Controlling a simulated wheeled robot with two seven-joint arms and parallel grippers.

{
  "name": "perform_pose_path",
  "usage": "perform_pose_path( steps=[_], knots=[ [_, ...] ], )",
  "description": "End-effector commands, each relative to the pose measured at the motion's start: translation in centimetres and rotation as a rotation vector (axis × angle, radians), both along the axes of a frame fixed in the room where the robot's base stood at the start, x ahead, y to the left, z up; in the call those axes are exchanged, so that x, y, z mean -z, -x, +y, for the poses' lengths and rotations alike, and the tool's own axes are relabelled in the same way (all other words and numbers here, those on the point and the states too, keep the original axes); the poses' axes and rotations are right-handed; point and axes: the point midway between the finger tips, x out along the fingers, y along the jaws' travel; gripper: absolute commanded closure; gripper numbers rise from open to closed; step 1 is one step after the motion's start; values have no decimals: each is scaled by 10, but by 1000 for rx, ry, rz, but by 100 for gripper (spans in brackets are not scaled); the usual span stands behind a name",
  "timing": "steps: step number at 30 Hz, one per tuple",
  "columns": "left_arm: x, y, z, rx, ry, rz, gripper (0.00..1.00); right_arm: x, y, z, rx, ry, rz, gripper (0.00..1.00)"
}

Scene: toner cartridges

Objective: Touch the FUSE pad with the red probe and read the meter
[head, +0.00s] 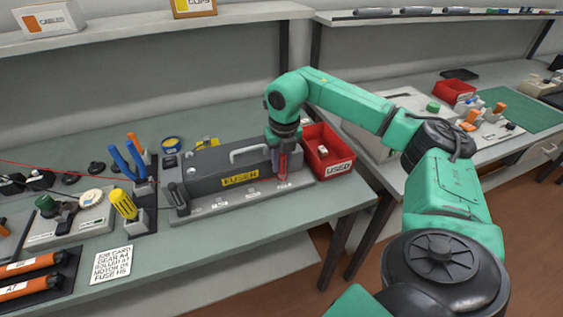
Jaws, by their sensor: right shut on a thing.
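My right gripper (284,137) reaches down over the right end of the dark grey fuser unit (205,177), which has a yellow FUSER label (240,178) and a light handle. The gripper is shut on the red probe (283,168), which is upright and points down. Its tip is near the rightmost small white label (284,186) on the unit's front ledge. I cannot tell whether the tip touches a pad. The labels are too small to read. I cannot make out a meter reading. My left gripper is not in view.
A red bin (337,170) stands close to the right of the fuser unit. Blue, orange and yellow-handled tools (125,203) stand at its left. A printed job card (111,265) lies at the front left. A thin red line crosses the left bench. A second bench is at right.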

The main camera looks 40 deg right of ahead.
Motion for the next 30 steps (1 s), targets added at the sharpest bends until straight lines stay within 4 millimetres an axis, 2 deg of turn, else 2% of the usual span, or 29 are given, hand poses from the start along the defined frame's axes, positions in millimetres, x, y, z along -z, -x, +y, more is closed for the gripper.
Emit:
perform_pose_path(
  steps=[17, 30],
  knots=[
    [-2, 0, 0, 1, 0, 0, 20, 1, 1, 0, -1, 0, 4, 100],
    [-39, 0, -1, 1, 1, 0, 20, -42, 0, 0, -1, -1, 2, 100]
  ],
)
